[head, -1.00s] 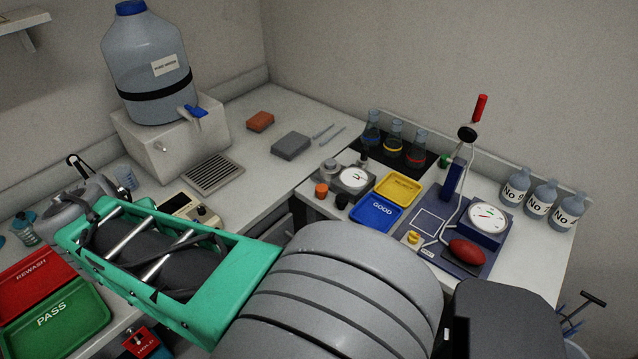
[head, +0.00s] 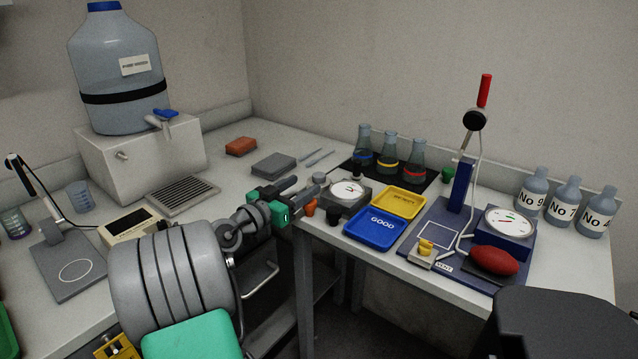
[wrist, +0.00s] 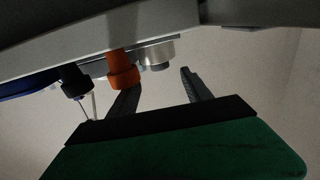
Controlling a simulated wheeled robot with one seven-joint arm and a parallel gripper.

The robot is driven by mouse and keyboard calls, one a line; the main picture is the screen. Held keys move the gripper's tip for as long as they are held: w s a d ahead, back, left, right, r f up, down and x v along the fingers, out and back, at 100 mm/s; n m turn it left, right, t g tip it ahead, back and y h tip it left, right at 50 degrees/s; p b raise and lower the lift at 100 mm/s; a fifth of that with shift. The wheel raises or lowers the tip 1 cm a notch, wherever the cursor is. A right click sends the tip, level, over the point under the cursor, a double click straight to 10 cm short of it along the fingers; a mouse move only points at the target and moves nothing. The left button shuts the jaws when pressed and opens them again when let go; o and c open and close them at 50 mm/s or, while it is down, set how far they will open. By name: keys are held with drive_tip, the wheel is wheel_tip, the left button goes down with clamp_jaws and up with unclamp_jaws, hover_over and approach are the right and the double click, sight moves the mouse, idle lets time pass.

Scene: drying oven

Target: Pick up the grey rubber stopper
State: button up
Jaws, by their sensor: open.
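The grey stopper (head: 319,178) stands at the left edge of the right-hand bench, behind an orange stopper (head: 308,208) and left of a white dial gauge. My gripper (head: 304,186) reaches over the bench's left edge, with its fingers apart and empty, close to the grey stopper. In the wrist view the grey stopper (wrist: 157,56) shows past the fingers, beside the orange stopper (wrist: 122,70). One dark finger of my gripper (wrist: 160,80) lies near the orange stopper and partly behind it. I cannot tell whether they touch.
A black stopper (head: 333,216) and the dial gauge (head: 346,194) stand close by. A blue GOOD tray (head: 376,238) and a yellow tray (head: 399,203) lie to the right. Flasks (head: 388,154) stand behind. A gap separates the two benches in front.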

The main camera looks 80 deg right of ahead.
sight(315, 178)
drive_tip(key=x, duration=0.5)
clamp_jaws()
idle(0.4)
